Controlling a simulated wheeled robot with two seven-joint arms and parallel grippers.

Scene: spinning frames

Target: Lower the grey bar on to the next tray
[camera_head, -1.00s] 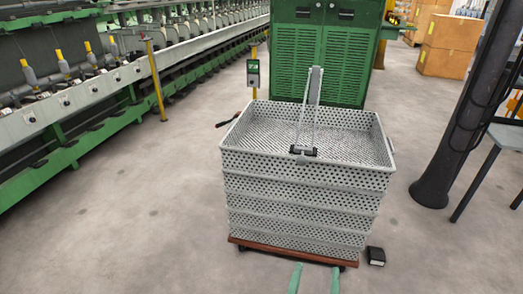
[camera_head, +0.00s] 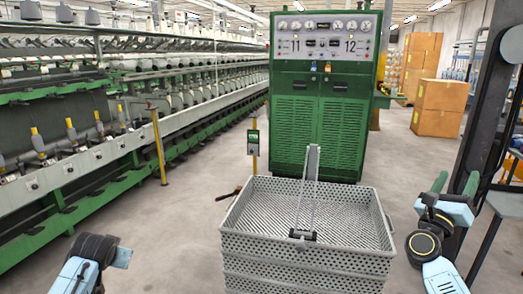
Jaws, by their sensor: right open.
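The grey bar (camera_head: 313,163) stands up from the top grey mesh tray (camera_head: 305,247), on a stack of similar trays. Its wide upper end is raised against the green cabinet, and thin rods run down from it to a black clip (camera_head: 302,235) at the tray's near rim. The top tray looks empty. My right gripper (camera_head: 456,182) is open and empty, right of the stack, with its green fingers pointing up. My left gripper (camera_head: 122,257) is at the lower left, apart from the stack; its fingers do not show clearly.
A green control cabinet (camera_head: 318,105) stands behind the trays. A long spinning frame (camera_head: 90,130) runs along the left. A dark post (camera_head: 490,110) stands at the right, with cartons (camera_head: 440,105) behind.

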